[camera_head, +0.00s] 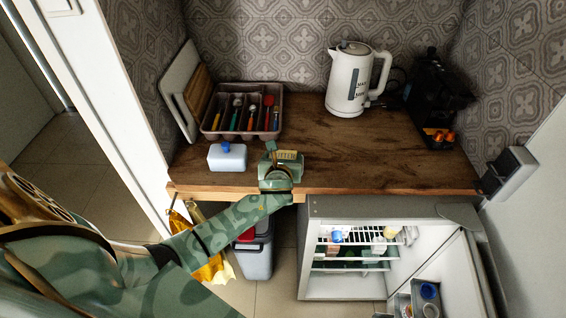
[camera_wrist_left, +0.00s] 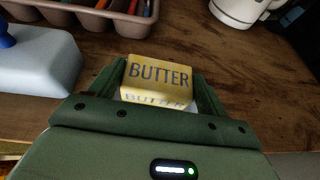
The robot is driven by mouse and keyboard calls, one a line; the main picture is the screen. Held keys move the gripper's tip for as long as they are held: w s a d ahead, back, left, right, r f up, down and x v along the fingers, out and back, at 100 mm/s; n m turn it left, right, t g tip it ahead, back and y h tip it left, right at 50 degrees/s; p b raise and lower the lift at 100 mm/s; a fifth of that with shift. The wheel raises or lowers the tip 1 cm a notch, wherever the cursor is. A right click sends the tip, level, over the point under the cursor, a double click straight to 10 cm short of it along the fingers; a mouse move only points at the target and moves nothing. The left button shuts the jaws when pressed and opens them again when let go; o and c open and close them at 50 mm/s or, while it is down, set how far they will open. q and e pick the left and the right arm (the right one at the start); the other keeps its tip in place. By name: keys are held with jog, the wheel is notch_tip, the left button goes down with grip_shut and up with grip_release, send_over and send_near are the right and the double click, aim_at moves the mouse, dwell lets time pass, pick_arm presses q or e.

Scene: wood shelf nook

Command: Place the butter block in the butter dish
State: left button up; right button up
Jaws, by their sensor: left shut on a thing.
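The yellow butter block (camera_head: 287,155), with BUTTER printed on it, is between the fingers of my left gripper (camera_head: 281,160) near the front edge of the counter. In the left wrist view the block (camera_wrist_left: 157,77) sits between both green fingers, which are shut on it. A pale patch shows under its near side; I cannot tell what it is. The butter dish (camera_head: 227,158), pale with a blue-knobbed lid on, stands to the left of the gripper, apart from it. It also shows at the left of the wrist view (camera_wrist_left: 40,68). My right gripper is not in view.
A cutlery tray (camera_head: 210,126) stands behind the dish, with boards (camera_head: 183,92) leaning at the left wall. A white kettle (camera_head: 348,80) and black coffee machine (camera_head: 436,98) stand at the back right. The wooden counter (camera_head: 370,155) is clear at right. An open fridge (camera_head: 310,262) is below.

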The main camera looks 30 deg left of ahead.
pick_arm(q)
jog(key=shift+f, duration=0.2)
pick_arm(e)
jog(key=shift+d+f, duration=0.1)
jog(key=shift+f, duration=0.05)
pick_arm(q)
jog(key=shift+f, duration=0.1)
jog(key=o, duration=0.9)
jog(key=shift+o, duration=1)
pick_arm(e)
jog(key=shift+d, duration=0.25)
